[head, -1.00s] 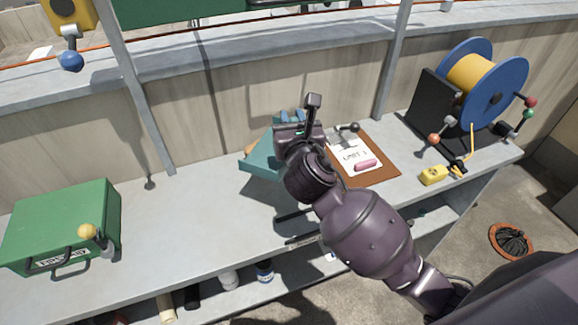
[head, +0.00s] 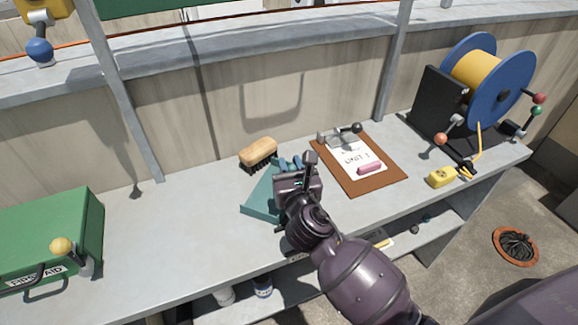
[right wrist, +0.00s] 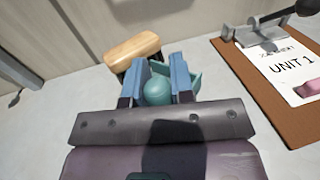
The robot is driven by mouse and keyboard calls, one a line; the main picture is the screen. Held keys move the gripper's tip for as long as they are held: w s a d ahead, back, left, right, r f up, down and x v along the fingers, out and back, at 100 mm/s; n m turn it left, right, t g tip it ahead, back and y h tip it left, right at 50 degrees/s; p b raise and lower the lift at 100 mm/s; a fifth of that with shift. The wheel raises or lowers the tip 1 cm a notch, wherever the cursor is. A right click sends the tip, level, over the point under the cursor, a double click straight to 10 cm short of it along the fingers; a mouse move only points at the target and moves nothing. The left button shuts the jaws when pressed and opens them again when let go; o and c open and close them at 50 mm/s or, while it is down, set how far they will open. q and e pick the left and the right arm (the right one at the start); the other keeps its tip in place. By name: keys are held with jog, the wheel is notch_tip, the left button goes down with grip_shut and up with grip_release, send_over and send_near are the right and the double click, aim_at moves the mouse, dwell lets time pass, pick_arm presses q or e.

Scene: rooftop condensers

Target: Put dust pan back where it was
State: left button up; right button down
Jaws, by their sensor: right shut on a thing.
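The teal dust pan (head: 260,204) is at or just above the grey bench top, in front of the brush; I cannot tell if it touches the bench. My right gripper (head: 291,164) is over the pan's right part and hides some of it. In the right wrist view its blue fingers (right wrist: 162,80) are shut on the rounded teal handle (right wrist: 158,93) of the dust pan, with part of the pan beyond them. A brush (head: 259,152) with a tan back and dark bristles lies just behind the pan. My left gripper is not in view.
A brown clipboard (head: 385,179) with a "UNIT 1" sheet lies close right of the gripper. A blue reel (head: 499,97) with yellow cord stands further right. A green first-aid box (head: 48,228) is at left. Bench between box and pan is clear (head: 165,225).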

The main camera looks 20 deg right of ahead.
jog(key=shift+r, duration=0.15)
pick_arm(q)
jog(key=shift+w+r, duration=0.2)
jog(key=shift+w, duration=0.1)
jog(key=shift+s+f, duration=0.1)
pick_arm(e)
jog(key=shift+f, duration=0.2)
jog(key=c, duration=1.1)
grip_release()
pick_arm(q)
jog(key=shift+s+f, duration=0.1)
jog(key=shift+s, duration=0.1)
pick_arm(e)
jog(key=shift+o, duration=0.6)
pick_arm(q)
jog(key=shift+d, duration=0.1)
pick_arm(e)
jog(key=shift+r, duration=0.1)
jog(key=shift+s+r, duration=0.1)
pick_arm(q)
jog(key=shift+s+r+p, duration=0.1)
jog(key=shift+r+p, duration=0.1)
jog(key=shift+p, duration=0.2)
pick_arm(e)
jog(key=s, duration=0.4)
jog(key=s+a, duration=0.1)
jog(key=s, duration=0.2)
jog(key=s+a, duration=0.1)
jog(key=s, duration=0.3)
jog(key=shift+s, duration=0.35)
